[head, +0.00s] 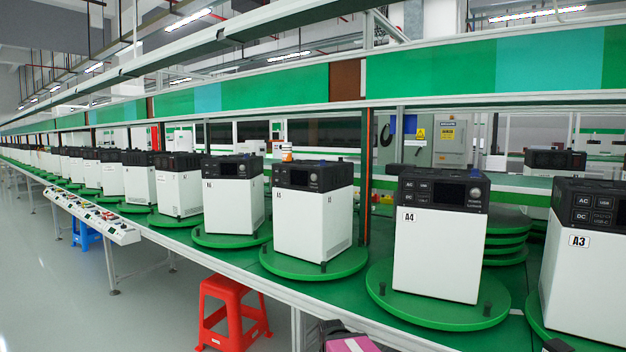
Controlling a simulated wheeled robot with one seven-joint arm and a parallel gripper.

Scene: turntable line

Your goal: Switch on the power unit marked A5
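The power unit next to A4 on its left (312,215) is a white box with a black top panel. Its small label looks like A5 but is hard to read. It stands upright on a round green turntable (315,268). A small dark screen and controls show on its black panel (318,177). Whether it is on cannot be told. The unit marked A4 (437,245) stands to its right, and the unit marked A3 (585,270) is at the right edge. My gripper is not in view.
More units on turntables run away to the left along the green line (190,240). A red stool (233,312) stands on the floor before the line. A pink and black object (348,342) is at the bottom edge. Stacked green discs (507,240) lie behind A4.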

